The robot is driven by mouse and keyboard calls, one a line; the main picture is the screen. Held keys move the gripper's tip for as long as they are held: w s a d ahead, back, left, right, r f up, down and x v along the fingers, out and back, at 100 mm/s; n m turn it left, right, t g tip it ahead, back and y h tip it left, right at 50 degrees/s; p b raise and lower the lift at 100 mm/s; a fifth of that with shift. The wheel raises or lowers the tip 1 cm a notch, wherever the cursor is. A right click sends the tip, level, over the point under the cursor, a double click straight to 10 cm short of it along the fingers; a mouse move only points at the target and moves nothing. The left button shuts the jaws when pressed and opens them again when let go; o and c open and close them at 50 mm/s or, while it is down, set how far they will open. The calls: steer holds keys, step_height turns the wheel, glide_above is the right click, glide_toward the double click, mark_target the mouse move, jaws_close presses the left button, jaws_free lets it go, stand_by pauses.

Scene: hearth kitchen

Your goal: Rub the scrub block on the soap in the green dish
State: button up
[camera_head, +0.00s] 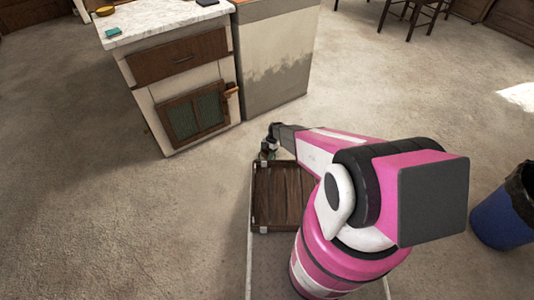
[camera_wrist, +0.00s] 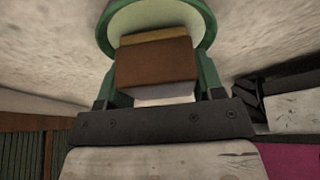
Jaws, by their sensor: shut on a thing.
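My gripper (camera_head: 266,150) is low over the floor in the head view, in front of the cabinet and well below its top. In the wrist view it is shut on a brown block with an ochre layer, the scrub block (camera_wrist: 154,66). A green curved band with a pale inside shows behind the block; I cannot tell what it belongs to. A small green dish (camera_head: 112,33) lies on the pale countertop (camera_head: 140,24), far from my gripper. It is too small to make out the soap.
A yellow round dish (camera_head: 105,10) and a dark flat thing (camera_head: 206,3) are also on the countertop. A pale unit (camera_head: 275,65) stands right of the cabinet (camera_head: 178,62). A blue bin (camera_head: 502,212) is at the right and a chair (camera_head: 414,14) at the back. Much floor is clear.

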mark_target(264, 153)
steer(key=shift+f, duration=0.55)
stand_by(1.7)
steer(key=shift+r, duration=3.6)
